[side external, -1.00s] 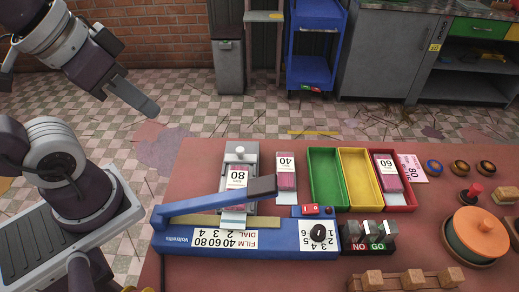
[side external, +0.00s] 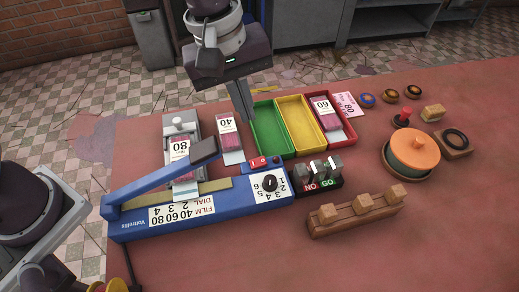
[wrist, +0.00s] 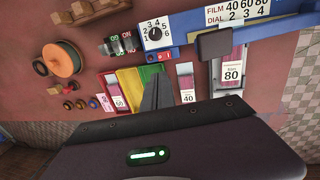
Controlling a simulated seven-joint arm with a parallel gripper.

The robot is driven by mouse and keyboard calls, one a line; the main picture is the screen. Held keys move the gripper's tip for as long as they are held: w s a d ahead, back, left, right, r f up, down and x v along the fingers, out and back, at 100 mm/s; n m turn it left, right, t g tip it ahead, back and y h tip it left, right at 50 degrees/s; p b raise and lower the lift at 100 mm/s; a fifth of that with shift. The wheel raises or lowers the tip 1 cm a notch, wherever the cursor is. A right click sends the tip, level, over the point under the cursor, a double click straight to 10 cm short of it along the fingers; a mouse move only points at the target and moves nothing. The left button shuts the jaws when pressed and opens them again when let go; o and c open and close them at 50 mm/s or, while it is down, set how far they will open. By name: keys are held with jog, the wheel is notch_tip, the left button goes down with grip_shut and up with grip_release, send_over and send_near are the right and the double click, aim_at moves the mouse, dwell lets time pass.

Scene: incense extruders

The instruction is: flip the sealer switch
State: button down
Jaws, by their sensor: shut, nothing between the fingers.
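The sealer (side external: 220,209) is a long blue machine with a raised lever arm, a printed film/dial chart and a black knob (side external: 270,183). Its red rocker switch (side external: 259,163) is on a blue block behind the knob. In the wrist view the switch (wrist: 158,56) shows beyond my fingers, beside the knob (wrist: 155,33). My gripper (side external: 246,117) is shut and empty, pointing down above the green tray's left edge, behind the switch and apart from it. In the wrist view my gripper (wrist: 158,90) partly hides the trays. I cannot tell the switch's position.
Green (side external: 271,148), yellow (side external: 302,142) and red trays (side external: 347,130) stand behind the sealer; the red one holds a 60 packet. Packets marked 80 and 40 (side external: 229,135) lie left. NO/GO blocks (side external: 318,172) and a wooden rack (side external: 356,213) stand right. The front right table is clear.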

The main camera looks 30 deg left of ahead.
aim_at(263, 160)
jog(key=f, duration=0.4)
jog(key=w+d+f, duration=0.1)
jog(key=f, duration=0.8)
jog(key=shift+w+d+f, duration=0.35)
jog(key=shift+w+d, duration=0.05)
